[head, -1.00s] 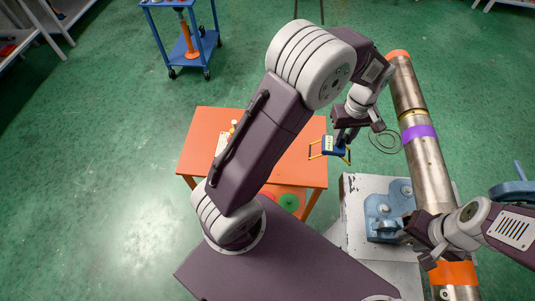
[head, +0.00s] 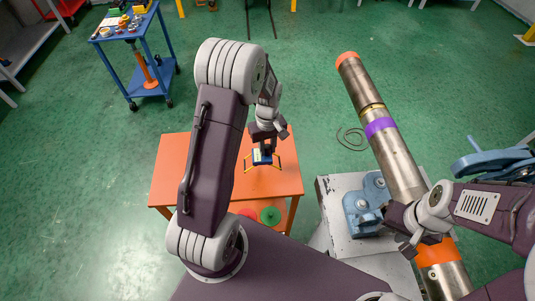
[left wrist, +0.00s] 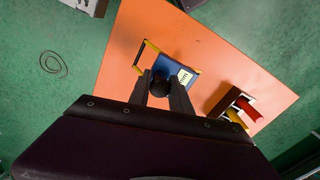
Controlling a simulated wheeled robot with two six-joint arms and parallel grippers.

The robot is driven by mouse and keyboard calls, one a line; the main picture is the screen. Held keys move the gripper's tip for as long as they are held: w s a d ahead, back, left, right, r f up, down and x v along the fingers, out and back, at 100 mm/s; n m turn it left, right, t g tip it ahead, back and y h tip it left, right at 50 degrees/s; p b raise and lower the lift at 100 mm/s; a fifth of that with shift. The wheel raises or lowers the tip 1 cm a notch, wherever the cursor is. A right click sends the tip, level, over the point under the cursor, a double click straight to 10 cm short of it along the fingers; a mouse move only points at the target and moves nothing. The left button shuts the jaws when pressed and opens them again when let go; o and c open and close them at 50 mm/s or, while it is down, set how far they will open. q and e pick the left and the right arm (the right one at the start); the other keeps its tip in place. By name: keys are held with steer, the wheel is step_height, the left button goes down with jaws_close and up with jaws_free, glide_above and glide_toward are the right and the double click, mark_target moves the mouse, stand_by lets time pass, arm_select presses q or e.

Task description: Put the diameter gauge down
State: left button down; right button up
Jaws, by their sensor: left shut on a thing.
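The diameter gauge (head: 262,157) is a small blue block with yellow arms on its sides. It hangs from my left gripper (head: 264,143), over the right part of the orange table (head: 180,165). In the left wrist view the gripper's dark fingers (left wrist: 160,88) are shut on the gauge (left wrist: 182,72), with a pale label showing and orange tabletop beneath. I cannot tell whether the gauge touches the table. My right gripper (head: 420,243) is beside the steel pipe (head: 402,165), near the blue vise (head: 363,208); its finger gap is unclear.
A red and yellow item in a dark holder (left wrist: 238,107) is on the table in the left wrist view. A blue cart (head: 150,75) with small parts stands at the back left. A black cable loop (head: 350,138) lies on the green floor. Much of the tabletop is clear.

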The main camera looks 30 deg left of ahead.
mark_target(268, 155)
arm_select(q)
steer(key=shift+f, duration=2)
steer(key=shift+f, duration=0.1)
steer(key=c, duration=1.2)
jaws_free()
step_height(268, 155, up, 12)
steer(key=shift+r, duration=0.15)
steer(key=s+d+m, duration=0.2)
steer(key=s+m, duration=0.1)
steer(key=s, duration=0.1)
steer(key=s+d+f+m, duration=0.1)
steer(key=s+d+m, duration=0.1)
steer(key=s, duration=0.3)
steer(key=s+d+m+t, duration=0.1)
steer(key=s+d+m, duration=0.1)
steer(key=s+m, duration=0.2)
steer(key=shift+s+f, duration=0.25)
steer(key=shift+s, duration=0.1)
